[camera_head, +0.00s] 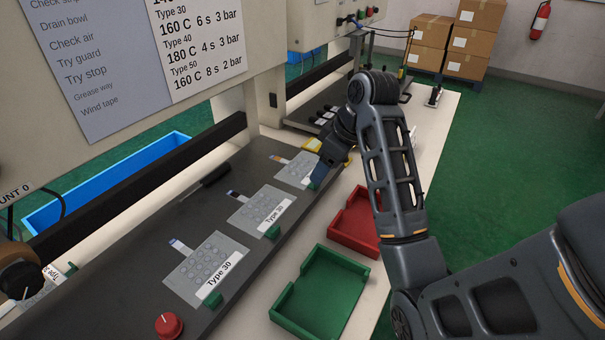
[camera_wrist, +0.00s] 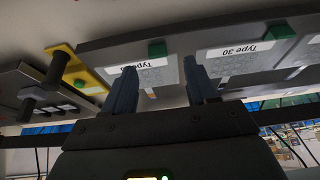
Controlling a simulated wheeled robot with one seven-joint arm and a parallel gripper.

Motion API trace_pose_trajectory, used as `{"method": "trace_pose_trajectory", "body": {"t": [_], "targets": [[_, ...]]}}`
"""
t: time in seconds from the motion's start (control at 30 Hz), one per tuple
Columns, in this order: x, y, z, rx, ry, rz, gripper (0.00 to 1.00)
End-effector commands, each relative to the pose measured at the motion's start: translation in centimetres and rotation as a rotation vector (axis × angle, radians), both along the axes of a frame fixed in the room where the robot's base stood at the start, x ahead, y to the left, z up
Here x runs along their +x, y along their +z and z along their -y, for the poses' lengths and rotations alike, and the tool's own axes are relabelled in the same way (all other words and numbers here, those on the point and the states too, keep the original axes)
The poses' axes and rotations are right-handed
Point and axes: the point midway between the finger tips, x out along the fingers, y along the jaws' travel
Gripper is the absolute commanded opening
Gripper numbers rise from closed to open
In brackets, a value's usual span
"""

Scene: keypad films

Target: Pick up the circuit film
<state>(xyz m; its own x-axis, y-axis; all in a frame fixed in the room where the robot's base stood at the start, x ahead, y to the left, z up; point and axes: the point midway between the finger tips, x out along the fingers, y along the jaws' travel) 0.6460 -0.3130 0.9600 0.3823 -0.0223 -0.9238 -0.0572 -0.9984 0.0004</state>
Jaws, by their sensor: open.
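Several keypad films lie in a row on a dark plate. The front film (camera_head: 203,272) is grey with key marks, a "Type 30" label and a small blue-tipped tail. The middle film (camera_head: 257,210) looks alike. The back film (camera_head: 292,168) is partly hidden by my gripper (camera_head: 316,176). Which one is the circuit film I cannot tell. In the wrist view my gripper (camera_wrist: 160,88) is open, with nothing seen between its fingers. A labelled film (camera_wrist: 145,74) lies beyond the fingers, partly covered by the left one. Another, labelled "Type 30" (camera_wrist: 243,49), lies to the right.
Green blocks (camera_head: 272,232) sit at the films' edges. A green tray (camera_head: 277,315) and a red tray (camera_head: 335,237) stand on the white bench. A red knob (camera_head: 168,325) is at the plate's front. A yellow part (camera_head: 312,146) lies behind the back film. A press frame overhangs the left.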

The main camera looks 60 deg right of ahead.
Motion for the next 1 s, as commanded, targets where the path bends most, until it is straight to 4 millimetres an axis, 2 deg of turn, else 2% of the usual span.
{"method": "trace_pose_trajectory", "body": {"t": [0.03, 0.1, 0.33, 0.6, 1.0], "targets": [[0.1, -1.0, 0.1, 0.000, 0.000, 0.000, 0.57], [0.2, -1.8, 0.1, 0.001, 0.000, -0.001, 0.57], [1.1, -3.8, 0.3, 0.001, -0.001, -0.002, 0.57], [1.3, -4.1, 0.3, 0.000, 0.000, 0.000, 0.57], [1.3, -4.1, 0.3, 0.000, 0.000, 0.000, 0.19]]}}
